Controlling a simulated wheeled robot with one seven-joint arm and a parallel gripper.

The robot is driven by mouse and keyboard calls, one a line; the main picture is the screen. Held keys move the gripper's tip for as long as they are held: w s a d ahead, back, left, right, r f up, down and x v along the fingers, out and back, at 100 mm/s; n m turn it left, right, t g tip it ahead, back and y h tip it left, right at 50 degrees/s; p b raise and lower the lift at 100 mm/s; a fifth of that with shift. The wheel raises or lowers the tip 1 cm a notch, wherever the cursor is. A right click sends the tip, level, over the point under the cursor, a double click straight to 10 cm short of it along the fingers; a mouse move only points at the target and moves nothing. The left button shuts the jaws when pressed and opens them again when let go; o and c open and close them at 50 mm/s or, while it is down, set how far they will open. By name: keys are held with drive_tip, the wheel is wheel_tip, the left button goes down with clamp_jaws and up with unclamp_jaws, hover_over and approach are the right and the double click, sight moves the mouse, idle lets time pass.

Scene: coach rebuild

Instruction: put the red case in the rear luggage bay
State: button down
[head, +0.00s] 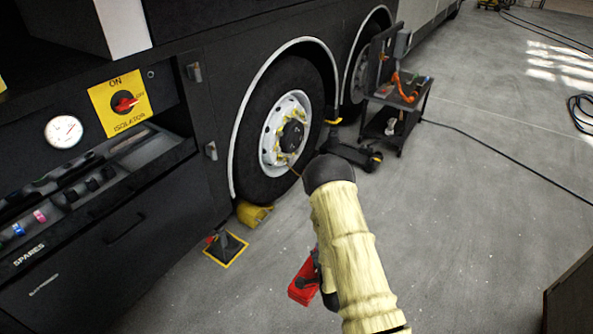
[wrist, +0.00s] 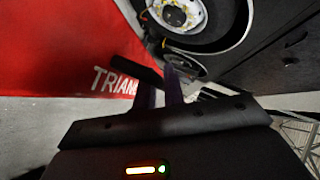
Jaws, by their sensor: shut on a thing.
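The red case (head: 302,284) shows in the head view as a small red piece low beside my pale-sleeved arm, with most of it hidden behind the arm. In the wrist view the red case (wrist: 62,45) fills the upper left, with white lettering starting "TRIAN". My gripper (wrist: 160,85) is shut on the case at its edge near the lettering; the exact grip point is dark and hard to make out. The case is held off to the right of the coach (head: 150,240), above the floor. I cannot tell which opening is the rear luggage bay.
The coach's wheel (head: 288,133) has a yellow chock (head: 254,214) at its foot. A tool cart (head: 395,105) stands behind, trailing a cable. The floor (head: 470,220) to the right is mostly clear; a dark box edge (head: 575,300) is at lower right.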

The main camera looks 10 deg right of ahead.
drive_tip(key=s+f, duration=0.1)
drive_tip(key=f, duration=0.2)
drive_tip(key=s+f, duration=0.2)
drive_tip(key=f, duration=0.1)
drive_tip(key=s+f, duration=0.2)
drive_tip(key=f, duration=0.1)
drive_tip(key=shift+s+f, duration=0.15)
drive_tip(key=shift+f, duration=0.15)
